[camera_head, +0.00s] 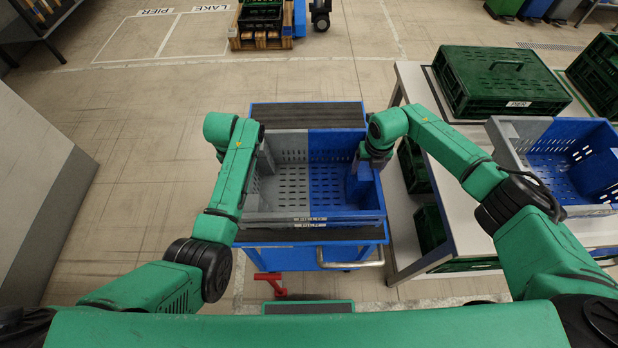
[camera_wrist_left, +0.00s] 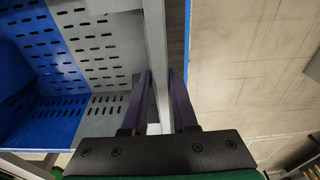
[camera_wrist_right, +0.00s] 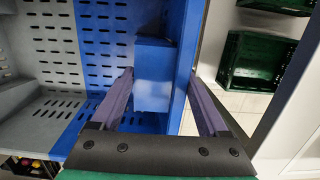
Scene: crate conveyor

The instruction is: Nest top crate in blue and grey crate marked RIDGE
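A grey and blue crate (camera_head: 315,220) stands on a blue cart with a dark top. Its left half is grey and its right half blue. Two lines of lettering on its front, one above the other, suggest two stacked crates; I cannot read them. My left gripper (camera_wrist_left: 160,75) appears shut on the grey side wall, one finger on each side. My right gripper (camera_wrist_right: 161,75) is open, its fingers apart on either side of the blue side wall and a blue block inside it. Another grey and blue crate (camera_head: 505,150) stands on the table at right; no marking on it is readable.
The table (camera_head: 410,85) at right also bears a lidded green crate (camera_head: 475,85) labelled PIER and another green crate (camera_head: 600,75). Green crates sit on its lower shelf. Floor areas marked PIER and LAKE lie at the back. Floor left of the cart (camera_head: 350,255) is clear.

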